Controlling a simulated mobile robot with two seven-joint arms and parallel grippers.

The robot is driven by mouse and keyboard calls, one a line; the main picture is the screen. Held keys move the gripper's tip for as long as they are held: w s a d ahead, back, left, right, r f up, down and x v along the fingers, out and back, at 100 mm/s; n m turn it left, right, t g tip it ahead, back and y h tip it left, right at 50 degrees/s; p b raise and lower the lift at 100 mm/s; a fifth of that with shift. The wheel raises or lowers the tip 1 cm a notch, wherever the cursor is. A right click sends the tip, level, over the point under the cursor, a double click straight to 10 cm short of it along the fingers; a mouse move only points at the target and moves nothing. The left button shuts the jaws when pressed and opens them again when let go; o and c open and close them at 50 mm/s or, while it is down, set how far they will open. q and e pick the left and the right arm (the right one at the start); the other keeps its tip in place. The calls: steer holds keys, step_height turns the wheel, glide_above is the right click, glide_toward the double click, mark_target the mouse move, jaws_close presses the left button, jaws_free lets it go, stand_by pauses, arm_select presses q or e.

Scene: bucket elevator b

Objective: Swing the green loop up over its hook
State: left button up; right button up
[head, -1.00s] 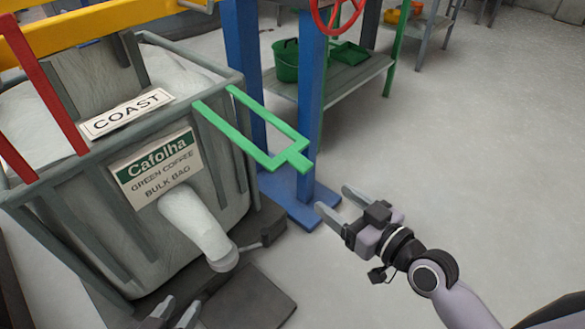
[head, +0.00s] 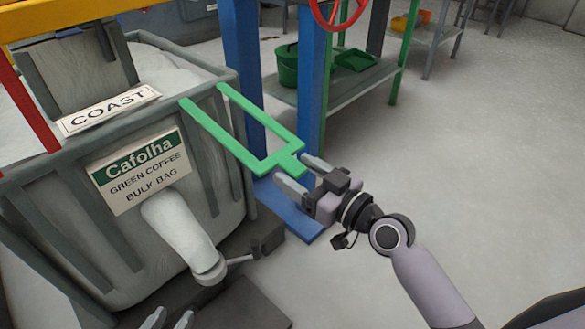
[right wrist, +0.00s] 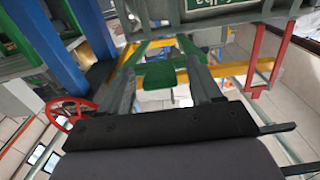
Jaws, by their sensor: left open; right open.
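The green loop (head: 240,140) is a flat U-shaped frame with an end tab, sticking out from the top edge of the grey bulk-bag bin (head: 215,90). My right gripper (head: 290,172) is open, its fingertips at the loop's tab end. In the right wrist view the green tab (right wrist: 160,76) appears between the fingers (right wrist: 158,58); I cannot tell whether they touch it. My left gripper (head: 168,318) is open at the bottom edge, only its fingertips showing, away from the loop. I cannot make out a hook for the green loop.
Blue posts (head: 242,60) stand behind the loop, with a red handwheel (head: 338,12) above. A red bar (head: 28,110) and yellow beam (head: 60,22) are at upper left. A green bucket (head: 289,66) sits on a shelf. Floor at right is clear.

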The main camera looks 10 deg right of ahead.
steer(key=shift+x, duration=1)
